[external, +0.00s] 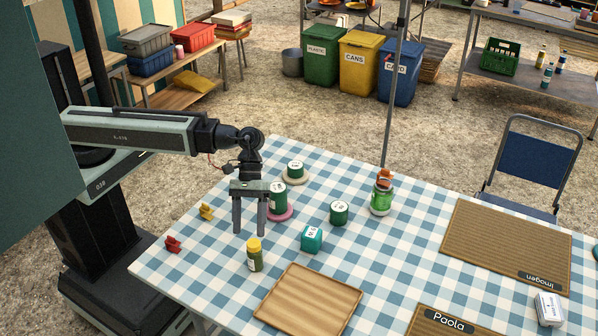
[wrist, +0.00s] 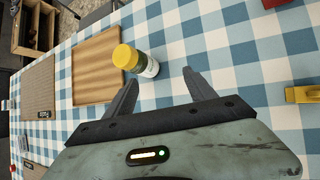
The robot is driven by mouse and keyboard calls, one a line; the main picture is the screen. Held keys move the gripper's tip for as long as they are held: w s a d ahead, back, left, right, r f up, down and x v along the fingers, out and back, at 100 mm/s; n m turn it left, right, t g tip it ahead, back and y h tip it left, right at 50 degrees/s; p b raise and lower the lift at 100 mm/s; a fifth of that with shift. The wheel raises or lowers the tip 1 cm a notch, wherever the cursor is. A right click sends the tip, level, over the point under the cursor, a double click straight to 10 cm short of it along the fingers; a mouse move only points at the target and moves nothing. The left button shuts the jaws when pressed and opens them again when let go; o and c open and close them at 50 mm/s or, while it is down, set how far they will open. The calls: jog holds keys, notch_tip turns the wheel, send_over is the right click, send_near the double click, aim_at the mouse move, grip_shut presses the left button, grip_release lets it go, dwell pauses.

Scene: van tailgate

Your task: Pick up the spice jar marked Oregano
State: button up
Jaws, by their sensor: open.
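A small jar with a yellow lid and greenish contents (external: 255,258) stands upright on the checked table; its label is not readable, so I cannot tell if it says Oregano. In the wrist view the jar (wrist: 147,67) shows just beyond the fingertips, between their lines. My gripper (external: 250,231) is open and empty, fingers pointing down, above and slightly behind the jar. Its two fingers also show in the wrist view (wrist: 161,82), apart, with no jar held.
Several green tins (external: 339,213) stand behind, one on a pink disc (external: 279,214). A teal box (external: 312,238) stands right of the jar, and a wooden tray (external: 309,302) lies in front. Yellow (external: 206,211) and red (external: 173,243) clips lie left. A pole rises behind the table.

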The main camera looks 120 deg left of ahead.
aim_at(255, 263)
jog(key=f+n+b, duration=0.1)
jog(key=w+f+n+t+h+b, duration=0.1)
jog(key=b, duration=0.1)
jog(key=d+f+n+t+h+b, duration=0.1)
jog(key=b, duration=0.1)
jog(key=shift+w+f, duration=0.35)
jog(key=shift+w, duration=0.05)
jog(key=shift+w+d+n+t+h+b, duration=0.1)
jog(key=shift+w+n+t+h+b, duration=0.15)
jog(key=shift+n+b, duration=0.3)
jog(key=shift+w+d+n+t+h+b, duration=0.1)
jog(key=shift+n+h+b, duration=0.25)
jog(key=shift+b, duration=0.25)
jog(key=shift+w+d+r+n+t+h+b, duration=0.15)
jog(key=shift+w+n+t+h+b, duration=0.1)
jog(key=shift+n+b, duration=0.2)
jog(key=shift+w+r+n+t+h+b, duration=0.15)
jog(key=shift+n+t+h+b, duration=0.1)
jog(key=shift+n+b, duration=0.15)
jog(key=shift+r, duration=0.35)
jog(key=b+x, duration=0.3)
jog(key=x, duration=0.5)
jog(key=shift+s+d+r, duration=0.1)
jog(key=shift+d+r, duration=0.05)
jog(key=shift+r, duration=0.1)
grip_shut()
